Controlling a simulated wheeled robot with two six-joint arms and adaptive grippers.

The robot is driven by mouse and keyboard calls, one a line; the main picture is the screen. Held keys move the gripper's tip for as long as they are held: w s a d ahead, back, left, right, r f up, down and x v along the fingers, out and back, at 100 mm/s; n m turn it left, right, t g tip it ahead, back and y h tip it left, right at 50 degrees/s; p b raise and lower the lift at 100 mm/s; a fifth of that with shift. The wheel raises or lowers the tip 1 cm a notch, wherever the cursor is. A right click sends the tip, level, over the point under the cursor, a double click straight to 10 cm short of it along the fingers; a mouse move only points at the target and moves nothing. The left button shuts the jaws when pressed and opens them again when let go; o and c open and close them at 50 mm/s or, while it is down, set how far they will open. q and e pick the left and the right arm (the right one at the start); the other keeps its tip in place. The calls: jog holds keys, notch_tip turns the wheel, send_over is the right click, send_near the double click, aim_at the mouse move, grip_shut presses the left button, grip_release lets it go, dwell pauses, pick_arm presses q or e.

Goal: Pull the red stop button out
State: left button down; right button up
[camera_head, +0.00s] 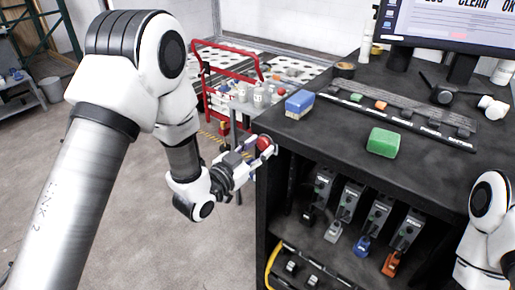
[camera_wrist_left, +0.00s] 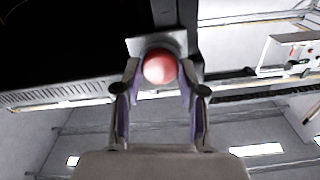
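The red stop button (camera_head: 265,143) is a round red knob at the left front corner of the black workbench. In the left wrist view the red button (camera_wrist_left: 159,67) sits in front of a grey square housing (camera_wrist_left: 176,44). My left gripper (camera_head: 254,150) is at the button. In the left wrist view the fingers of my left gripper (camera_wrist_left: 159,88) stand on either side of the button, spread apart. Their tips are close to its sides, and I cannot tell whether they touch it. My right arm shows at the right edge, but its gripper is out of view.
The black workbench (camera_head: 330,140) carries a green block (camera_head: 383,142), a blue block (camera_head: 300,102) and a monitor (camera_head: 450,22). Several small grey devices stand on its lower shelf. A red cart (camera_head: 215,52) stands behind. Bare floor lies left of the bench.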

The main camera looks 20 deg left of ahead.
pick_arm(q)
jog(key=shift+s+f+b, duration=0.1)
jog(key=shift+f+b, duration=0.15)
jog(key=shift+b, duration=0.3)
jog(key=shift+s+a+r, duration=0.1)
jog(key=shift+s+r, duration=0.1)
jog(key=shift+s, duration=0.15)
jog(key=c, duration=0.7)
grip_release()
jog(key=shift+w, duration=0.1)
jog(key=shift+o, duration=0.2)
jog(key=shift+a, duration=0.1)
jog(key=v, duration=0.7)
jog(key=shift+s, duration=0.35)
